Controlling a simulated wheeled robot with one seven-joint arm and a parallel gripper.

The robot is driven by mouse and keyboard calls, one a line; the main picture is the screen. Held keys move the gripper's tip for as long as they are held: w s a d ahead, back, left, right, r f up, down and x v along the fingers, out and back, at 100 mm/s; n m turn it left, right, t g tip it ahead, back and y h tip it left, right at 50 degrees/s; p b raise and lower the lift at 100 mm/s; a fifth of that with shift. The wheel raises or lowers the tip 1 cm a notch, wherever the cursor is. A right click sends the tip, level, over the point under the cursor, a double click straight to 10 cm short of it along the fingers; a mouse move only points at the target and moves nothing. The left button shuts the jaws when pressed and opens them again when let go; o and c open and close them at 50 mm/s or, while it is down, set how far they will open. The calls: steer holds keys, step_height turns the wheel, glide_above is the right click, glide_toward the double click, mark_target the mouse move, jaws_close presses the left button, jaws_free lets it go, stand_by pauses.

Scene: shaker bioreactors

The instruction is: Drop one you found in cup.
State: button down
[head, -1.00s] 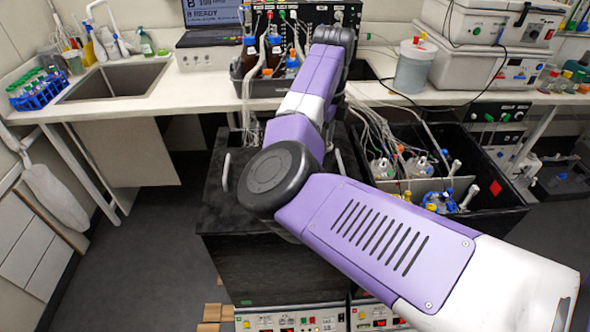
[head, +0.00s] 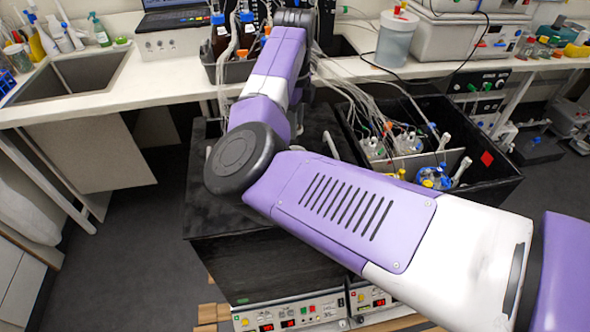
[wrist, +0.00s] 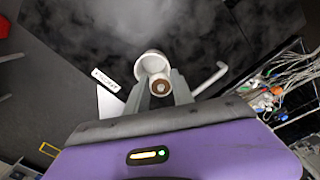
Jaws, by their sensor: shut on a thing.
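In the wrist view, my gripper (wrist: 160,92) is shut on a small round thing (wrist: 160,85) with a brown ring-shaped end and a pale centre. Its kind is unclear. A white cup (wrist: 149,60) with a round open mouth shows just beyond the fingertips. The held thing overlaps the near part of its rim. I cannot tell whether the held thing is above the mouth, inside it or touching the rim. In the head view, my arm hides the gripper, the held thing and the cup.
A black box (head: 225,205) with a smoky dark top (wrist: 235,35) lies under my arm; a pale handle (wrist: 212,78) sits right of the cup. A black bin (head: 480,190) with bottles and tubing is at right. A white bench (head: 140,95) runs along the back.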

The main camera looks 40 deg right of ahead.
steer(key=shift+f+b, duration=0.3)
steer(key=shift+f, duration=0.45)
steer(key=c, duration=1)
jaws_free()
steer(key=shift+r, duration=0.15)
step_height(320, 180, up, 8)
steer(key=shift+f+b, duration=0.2)
steer(key=shift+b, duration=0.3)
